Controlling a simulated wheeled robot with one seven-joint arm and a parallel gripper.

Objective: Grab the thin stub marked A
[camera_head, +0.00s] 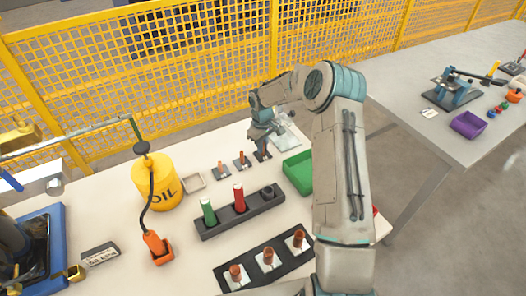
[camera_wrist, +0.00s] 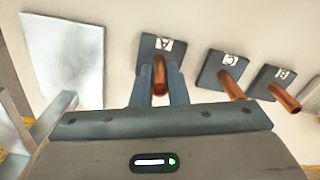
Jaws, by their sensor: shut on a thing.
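The thin copper stub marked A (camera_wrist: 159,88) stands on a small dark square base with a white letter A (camera_wrist: 165,44) in the wrist view. My gripper (camera_wrist: 160,86) has its two fingers on either side of this stub, shut on it. In the head view my gripper (camera_head: 262,146) is over the rightmost of the small dark bases, and its fingers hide most of that stub. Stub C (camera_wrist: 231,85) and a third stub (camera_wrist: 284,97) stand on similar bases to the right in the wrist view.
A green bin (camera_head: 299,172) stands close to my gripper. A dark rack (camera_head: 215,229) holds a green and a red cylinder. Another dark rack (camera_head: 284,272) holds thicker copper stubs. A yellow oil can (camera_head: 157,184) stands at left. A pale plate (camera_wrist: 65,58) lies left of base A.

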